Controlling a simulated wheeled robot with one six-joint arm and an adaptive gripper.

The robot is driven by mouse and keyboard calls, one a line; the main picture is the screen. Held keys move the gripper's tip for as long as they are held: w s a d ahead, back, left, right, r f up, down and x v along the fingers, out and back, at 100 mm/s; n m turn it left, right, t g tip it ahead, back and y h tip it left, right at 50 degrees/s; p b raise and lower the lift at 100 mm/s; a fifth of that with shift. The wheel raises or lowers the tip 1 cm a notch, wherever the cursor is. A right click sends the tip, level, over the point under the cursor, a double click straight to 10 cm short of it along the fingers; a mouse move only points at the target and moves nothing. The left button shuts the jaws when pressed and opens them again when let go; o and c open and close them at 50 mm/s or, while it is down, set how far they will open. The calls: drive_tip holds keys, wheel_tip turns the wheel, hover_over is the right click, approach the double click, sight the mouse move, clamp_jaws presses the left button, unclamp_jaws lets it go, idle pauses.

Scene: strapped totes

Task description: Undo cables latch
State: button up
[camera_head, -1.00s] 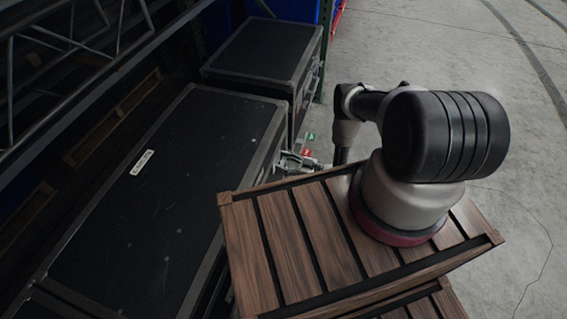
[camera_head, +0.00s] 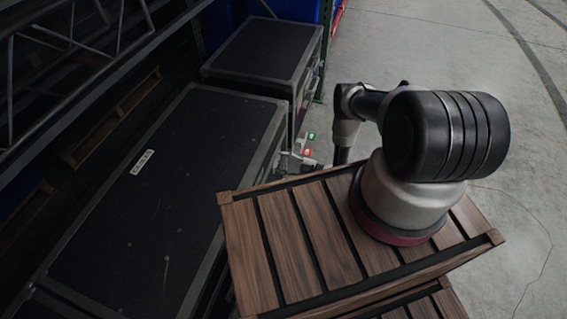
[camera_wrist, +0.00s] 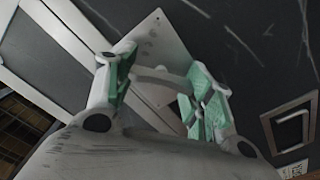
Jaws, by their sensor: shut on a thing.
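The cables case is the large black case (camera_head: 165,205) with metal edges and a small white label on its lid, at left in the head view. Its lid is down. In the wrist view the latch (camera_wrist: 162,84) is a grey metal piece on a pale plate on the dark case side. My gripper (camera_wrist: 163,96) has green-padded fingers on both sides of the latch's raised part and is shut on it. In the head view my gripper (camera_head: 303,157) is small beside the case's right side, mostly hidden. Whether the latch is turned or released cannot be told.
A second black case (camera_head: 265,50) stands behind. A wooden slatted crate (camera_head: 300,235) stands close to the right of the cables case, under my arm in the picture. Metal trussing (camera_head: 75,45) is at upper left. Concrete floor (camera_head: 510,210) is open at right.

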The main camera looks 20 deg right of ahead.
idle(0.4)
drive_tip(key=o, duration=1)
drive_tip(key=shift+o, duration=0.2)
drive_tip(key=v, duration=1.2)
